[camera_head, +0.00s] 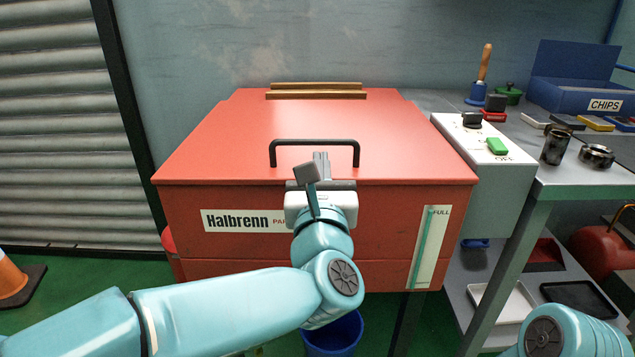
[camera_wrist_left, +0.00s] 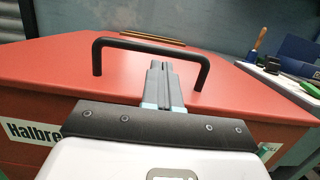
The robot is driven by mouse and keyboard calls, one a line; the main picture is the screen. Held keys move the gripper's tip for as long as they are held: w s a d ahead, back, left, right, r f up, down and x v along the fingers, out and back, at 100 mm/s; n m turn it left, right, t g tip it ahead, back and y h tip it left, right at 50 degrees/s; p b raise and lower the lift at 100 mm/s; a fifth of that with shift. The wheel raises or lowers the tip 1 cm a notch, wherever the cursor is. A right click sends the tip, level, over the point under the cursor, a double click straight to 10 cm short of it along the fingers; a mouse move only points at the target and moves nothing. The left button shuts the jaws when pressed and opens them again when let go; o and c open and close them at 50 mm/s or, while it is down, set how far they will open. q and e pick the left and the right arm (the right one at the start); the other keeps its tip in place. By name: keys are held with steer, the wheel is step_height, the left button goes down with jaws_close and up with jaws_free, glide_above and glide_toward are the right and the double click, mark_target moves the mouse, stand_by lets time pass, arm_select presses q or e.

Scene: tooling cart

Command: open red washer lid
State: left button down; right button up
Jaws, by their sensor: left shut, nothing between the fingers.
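The red parts washer (camera_head: 230,240) stands ahead with "Halbrenn" on its front. Its red lid (camera_head: 220,150) lies closed on top. A black bar handle (camera_head: 315,143) rises near the lid's front edge; it also shows in the left wrist view (camera_wrist_left: 150,40). My left gripper (camera_head: 321,155) is shut and empty, its fingers pointing at the handle. In the left wrist view the fingertips (camera_wrist_left: 159,65) sit between the handle's two legs, below its top bar. I cannot tell whether they touch it. My right gripper is out of view; only part of that arm shows at the lower right.
A grey box (camera_head: 475,165) with a green switch stands against the washer's right side. A blue bucket (camera_head: 335,335) is below; a cone (camera_head: 12,278) stands left.

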arm_select(q)
steer(key=shift+w+r, duration=0.1)
steer(key=shift+w, duration=0.4)
steer(key=shift+a, duration=0.1)
